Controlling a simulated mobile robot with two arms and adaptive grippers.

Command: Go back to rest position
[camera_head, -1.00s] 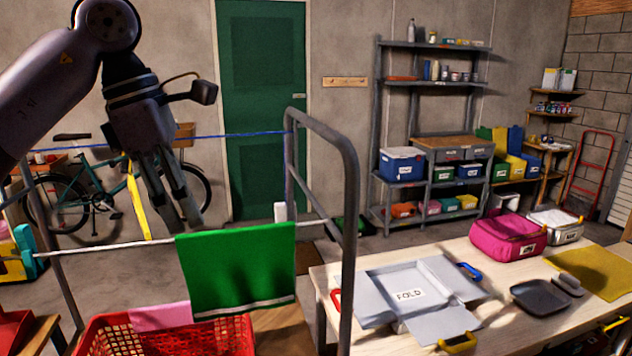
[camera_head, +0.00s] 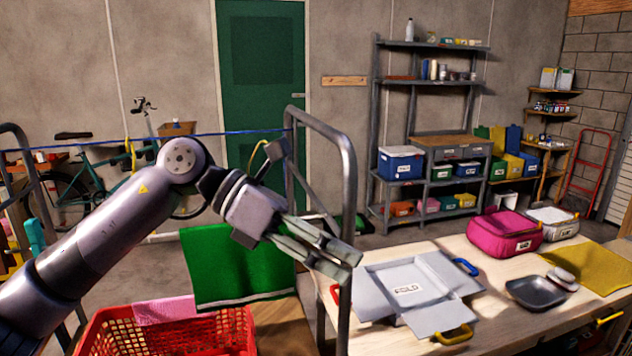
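My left gripper (camera_head: 335,266) is in front of the drying rack's right post, its fingers pointing right and down toward the table. The two fingers lie close together with a narrow gap, and nothing shows between them. My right gripper is not in view.
A metal drying rack (camera_head: 347,172) stands close by my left arm. A red basket (camera_head: 105,336) with a pink cloth (camera_head: 170,310) is below. The wooden table (camera_head: 395,256) holds a grey folding board (camera_head: 375,291), a pink bag (camera_head: 503,234) and a dark tray (camera_head: 535,293).

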